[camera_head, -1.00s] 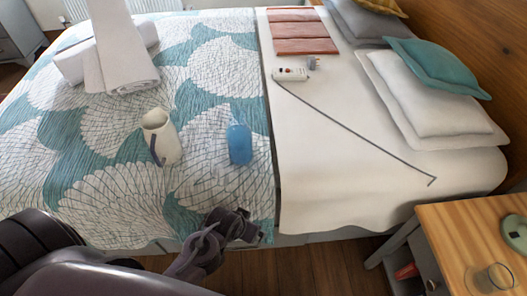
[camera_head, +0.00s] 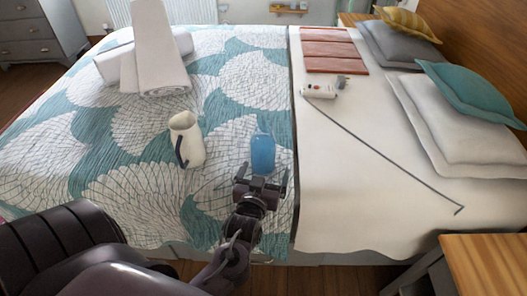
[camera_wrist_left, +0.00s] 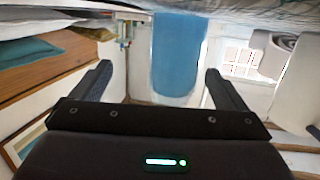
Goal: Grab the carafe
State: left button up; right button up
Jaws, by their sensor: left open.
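The blue carafe (camera_head: 263,152) stands upright on the patterned bed cover, near the bed's front side. My left gripper (camera_head: 262,180) is open just in front of it, and its fingers overlap the carafe's lower part in the head view. In the left wrist view the carafe (camera_wrist_left: 179,55) hangs from the top, as that picture is upside down. It appears between the two open fingers (camera_wrist_left: 158,78), beyond their tips, and nothing is gripped. I cannot tell exactly how small the gap is. My right gripper is not in view.
A white jug (camera_head: 187,141) with a dark blue handle stands left of the carafe. Rolled white towels (camera_head: 157,60) lie farther back. A white power strip (camera_head: 319,91), its cord and pillows (camera_head: 453,115) are on the right. A wooden nightstand (camera_head: 487,262) stands at front right.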

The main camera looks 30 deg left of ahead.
aim_at(261, 154)
pick_arm(q)
jog(key=shift+s+a+r+n+t+y, duration=0.15)
jog(key=shift+a+r+n+t+y, duration=0.3)
jog(key=shift+a+r+y, duration=0.3)
jog(key=shift+a+r, duration=0.1)
jog(key=shift+r, duration=0.1)
jog(key=x, duration=0.4)
jog(key=r+x, duration=0.1)
jog(key=x, duration=0.1)
jog(key=shift+w+a+r, duration=0.1)
jog(key=shift+w+a, duration=0.05)
jog(key=shift+w, duration=0.1)
jog(key=shift+w+a, duration=0.25)
jog(key=shift+w, duration=0.25)
jog(key=c, duration=1.6)
